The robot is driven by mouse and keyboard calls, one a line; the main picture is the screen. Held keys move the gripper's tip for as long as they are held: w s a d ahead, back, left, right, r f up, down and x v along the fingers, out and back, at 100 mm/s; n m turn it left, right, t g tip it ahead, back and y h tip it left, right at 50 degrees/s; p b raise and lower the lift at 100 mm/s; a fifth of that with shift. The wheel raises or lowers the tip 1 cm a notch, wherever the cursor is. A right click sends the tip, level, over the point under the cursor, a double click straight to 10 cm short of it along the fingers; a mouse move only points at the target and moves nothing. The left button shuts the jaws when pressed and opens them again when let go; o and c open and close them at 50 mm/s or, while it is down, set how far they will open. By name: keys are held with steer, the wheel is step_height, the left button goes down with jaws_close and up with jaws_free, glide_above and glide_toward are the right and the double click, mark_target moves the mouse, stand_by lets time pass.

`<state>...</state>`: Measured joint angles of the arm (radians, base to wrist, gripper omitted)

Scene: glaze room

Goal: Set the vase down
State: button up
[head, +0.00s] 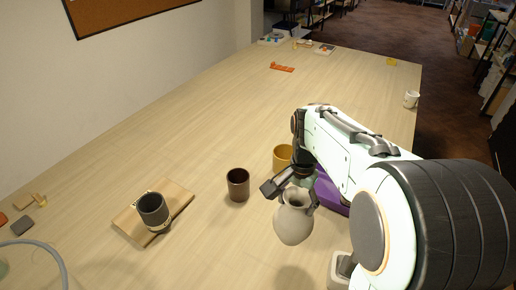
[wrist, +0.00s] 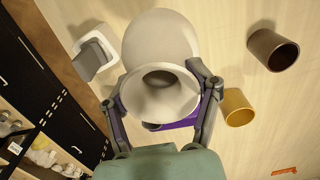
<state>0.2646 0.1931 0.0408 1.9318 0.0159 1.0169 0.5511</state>
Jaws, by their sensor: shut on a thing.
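A pale grey-beige vase (head: 293,222) with a round belly and flared mouth hangs upright from my gripper (head: 291,189) in the head view. My gripper is shut on its neck, one finger on each side. A soft shadow on the table below suggests that the vase is above the surface. In the wrist view the vase (wrist: 160,42) fills the upper middle, its open mouth facing the camera, between the two fingers of my gripper (wrist: 157,78). Its base is hidden there.
A brown cup (head: 238,185), a yellow cup (head: 282,156) and a purple object (head: 330,194) stand close by. A dark cup (head: 152,209) sits on a wooden board (head: 180,196) to the left. A white-and-grey item (head: 340,268) is right of the vase. Bare table (head: 215,245) lies left of it.

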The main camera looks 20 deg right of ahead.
steer(key=w+d+f, duration=0.2)
steer(key=w+f, duration=1)
steer(key=shift+d, duration=0.35)
steer(key=shift+f, duration=0.25)
steer(key=o, duration=1.3)
